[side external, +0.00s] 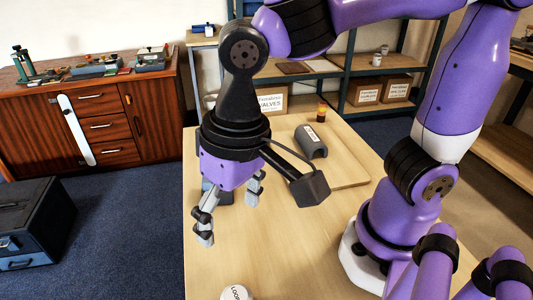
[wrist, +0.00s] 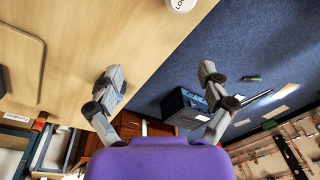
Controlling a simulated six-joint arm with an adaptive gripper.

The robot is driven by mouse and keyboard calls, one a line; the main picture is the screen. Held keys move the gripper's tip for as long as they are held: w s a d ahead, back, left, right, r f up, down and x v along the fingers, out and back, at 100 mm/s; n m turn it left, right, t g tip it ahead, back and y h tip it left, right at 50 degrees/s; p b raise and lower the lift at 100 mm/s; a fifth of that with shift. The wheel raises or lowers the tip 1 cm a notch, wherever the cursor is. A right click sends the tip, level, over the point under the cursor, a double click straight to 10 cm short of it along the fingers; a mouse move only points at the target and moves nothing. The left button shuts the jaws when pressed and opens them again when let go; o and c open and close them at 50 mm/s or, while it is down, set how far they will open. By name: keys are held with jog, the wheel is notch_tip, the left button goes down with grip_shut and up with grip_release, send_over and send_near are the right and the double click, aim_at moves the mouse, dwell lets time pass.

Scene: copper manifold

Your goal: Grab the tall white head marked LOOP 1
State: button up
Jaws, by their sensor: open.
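The white head (side external: 236,293) shows at the bottom edge of the side external view, on the wooden table and cut off by the frame. Its round top reads "LOOP"; the number cannot be read. In the wrist view it shows at the top edge (wrist: 181,4), also cut off. Its height cannot be told. My gripper (side external: 229,208) points down over the table's left part, behind the head in the side view and apart from it. In the wrist view the fingers of my gripper (wrist: 161,72) are spread wide with nothing between them.
The wooden table (side external: 290,245) is bare between my gripper and the head. A grey arched piece (side external: 311,141) and a small amber-and-red item (side external: 321,112) stand farther back. A dark case (side external: 35,222) stands on the floor.

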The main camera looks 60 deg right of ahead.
send_over(237, 297)
jog(key=shift+w+f+g+h, duration=0.15)
jog(key=shift+f+g+h, duration=0.25)
jog(key=shift+f, duration=0.4)
jog(key=f, duration=0.4)
jog(key=shift+s+a+f, duration=0.25)
jog(key=shift+s+f, duration=0.05)
jog(key=shift+f, duration=0.1)
jog(key=f, duration=0.5)
jog(key=shift+w+d+f, duration=0.15)
jog(key=shift+d+f, duration=0.15)
jog(key=shift+f, duration=0.1)
jog(key=c, duration=1.3)
